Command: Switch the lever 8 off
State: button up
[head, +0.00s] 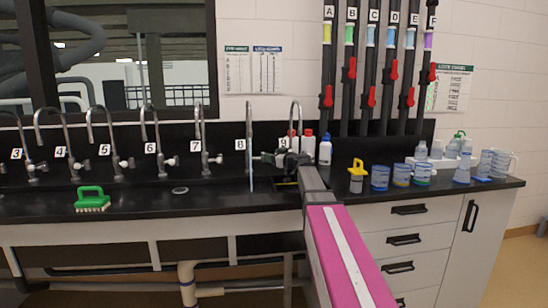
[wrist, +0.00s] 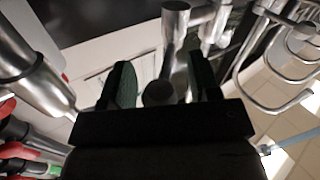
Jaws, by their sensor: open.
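The label 8 (head: 240,144) is on the dark backsplash beside a tall metal tap (head: 249,120). A pale vertical streak runs from this tap down to the counter; it looks like running water. My gripper (head: 279,158) is just right of this tap and hides its lever in the head view. In the wrist view my gripper (wrist: 160,78) is open, with a green-padded finger on each side. A dark round end (wrist: 158,93) on a metal fitting (wrist: 175,35) sits between the fingers, with gaps at both sides. I cannot tell if it is the lever.
Several numbered taps stand left along the black counter (head: 135,205). The tap by label 9 (head: 296,115) is close right of my gripper, with bottles (head: 325,149) behind. A green brush (head: 92,197) lies at left. Tins (head: 380,177) and a yellow-topped container (head: 356,176) stand right.

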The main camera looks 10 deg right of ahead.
grip_shut()
jog(key=shift+s+a+m+t+h, duration=0.35)
jog(key=shift+s+m+t+h, duration=0.15)
jog(key=shift+m+h, duration=0.3)
jog(key=shift+s+a+m+t+h, duration=0.15)
jog(key=shift+m+t+h, duration=0.15)
jog(key=shift+h, duration=0.35)
jog(key=shift+w+a+m+t+h, duration=0.1)
jog(key=shift+a+m+t+h, duration=0.1)
jog(key=shift+m+h, duration=0.35)
jog(key=shift+d, duration=0.1)
grip_release()
jog(key=shift+s, duration=0.15)
